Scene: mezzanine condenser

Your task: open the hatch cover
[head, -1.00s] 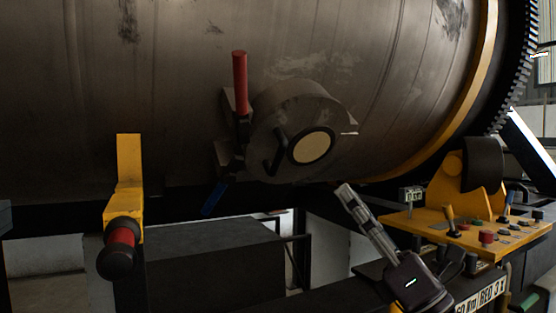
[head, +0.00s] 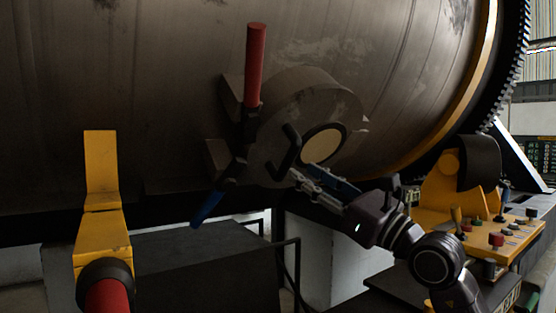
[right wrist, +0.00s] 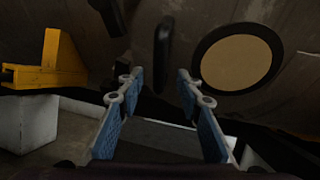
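The hatch cover (head: 280,105) is a round metal drum-shaped lid on the side of the big cylinder, with a beige disc (head: 323,144) and a black curved handle (head: 288,150) on its face. The handle also shows in the right wrist view (right wrist: 163,42), left of the disc. A red-gripped lever (head: 255,65) with a blue lower end (head: 207,208) stands at the cover's left edge. My right gripper (head: 305,174) is just below and right of the handle. In the right wrist view its blue-padded fingers (right wrist: 160,80) are apart and empty, with the handle ahead of the gap. My left gripper is not in view.
A yellow bracket (head: 102,235) with a red grip (head: 107,297) stands at the lower left. A yellow control panel (head: 480,235) with buttons and levers is at the right. A dark box (head: 205,270) lies below the cylinder (head: 150,100).

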